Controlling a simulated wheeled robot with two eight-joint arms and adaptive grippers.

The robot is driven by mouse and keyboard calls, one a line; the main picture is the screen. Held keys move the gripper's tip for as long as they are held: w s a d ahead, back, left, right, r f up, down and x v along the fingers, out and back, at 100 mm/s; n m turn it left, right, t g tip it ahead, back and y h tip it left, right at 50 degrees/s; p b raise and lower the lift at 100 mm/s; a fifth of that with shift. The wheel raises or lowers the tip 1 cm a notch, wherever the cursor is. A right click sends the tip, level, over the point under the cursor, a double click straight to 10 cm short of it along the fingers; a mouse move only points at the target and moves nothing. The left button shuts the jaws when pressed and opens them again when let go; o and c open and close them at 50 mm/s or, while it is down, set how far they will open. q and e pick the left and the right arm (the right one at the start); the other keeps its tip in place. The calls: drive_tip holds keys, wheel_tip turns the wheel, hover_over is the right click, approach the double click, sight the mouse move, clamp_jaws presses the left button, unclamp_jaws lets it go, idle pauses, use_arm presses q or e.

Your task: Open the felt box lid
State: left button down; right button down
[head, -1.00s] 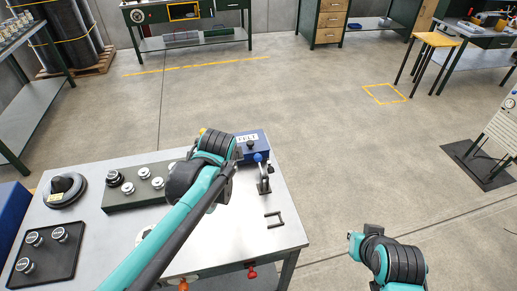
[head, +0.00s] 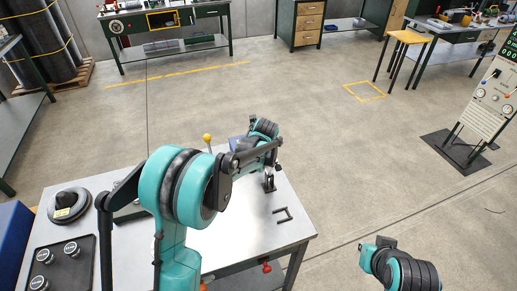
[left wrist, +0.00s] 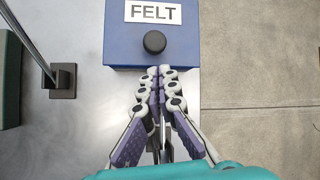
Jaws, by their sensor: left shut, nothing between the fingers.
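The felt box (left wrist: 180,40) is blue, with a white FELT label (left wrist: 154,11) and a round black knob (left wrist: 154,42) on its top, in the left wrist view. Its lid looks closed. My left gripper (left wrist: 160,70) is shut and empty, its fingertips at the near edge of the box, just short of the knob; whether they touch the box I cannot tell.
A rod on a square base (left wrist: 62,81) stands left of the box.

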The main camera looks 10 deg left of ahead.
use_arm(q)
drive_tip(key=x, duration=0.4)
drive_tip(key=shift+w+a+f+b, duration=0.1)
drive_tip(key=shift+w+f+b, duration=0.05)
drive_tip(key=shift+b, duration=0.2)
use_arm(e)
drive_tip(key=shift+f, duration=0.45)
drive_tip(key=shift+r, duration=0.1)
